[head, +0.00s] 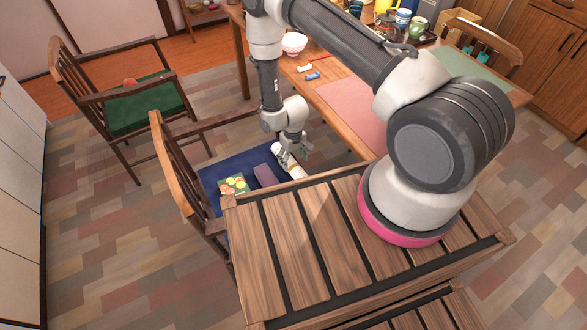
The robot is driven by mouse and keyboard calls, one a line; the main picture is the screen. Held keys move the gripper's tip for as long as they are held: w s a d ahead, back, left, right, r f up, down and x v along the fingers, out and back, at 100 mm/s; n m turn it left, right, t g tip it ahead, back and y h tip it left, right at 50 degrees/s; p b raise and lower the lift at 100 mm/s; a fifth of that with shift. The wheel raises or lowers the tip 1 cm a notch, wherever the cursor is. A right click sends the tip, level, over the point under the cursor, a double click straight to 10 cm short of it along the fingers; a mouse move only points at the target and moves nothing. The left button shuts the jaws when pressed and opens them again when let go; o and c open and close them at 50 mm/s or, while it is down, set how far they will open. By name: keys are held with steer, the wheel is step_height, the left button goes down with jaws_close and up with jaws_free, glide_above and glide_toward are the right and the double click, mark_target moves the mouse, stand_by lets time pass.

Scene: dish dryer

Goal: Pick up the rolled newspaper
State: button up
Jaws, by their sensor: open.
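A whitish roll, which looks like the rolled newspaper (295,170), lies on the blue seat (209,181) of the near chair. It slants from upper left to lower right, and its near end is close to the slatted wooden surface. My gripper (289,155) is open and points down at the upper part of the roll. Its fingers overlap the roll in the picture. I cannot tell whether they touch it, and they hide part of it.
A box with fruit pictures (233,185) and a purple block (265,175) share the seat, left of the roll. The chair's wooden backrest (180,170) stands at left. The dining table (335,105) with dishes is at right. A green-seated chair (125,105) stands farther back.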

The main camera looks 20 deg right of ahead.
mark_target(294, 165)
steer(key=f, duration=0.5)
steer(key=shift+s+f, duration=0.2)
steer(key=shift+f, duration=0.15)
steer(key=c, duration=1.2)
steer(key=shift+r, duration=0.1)
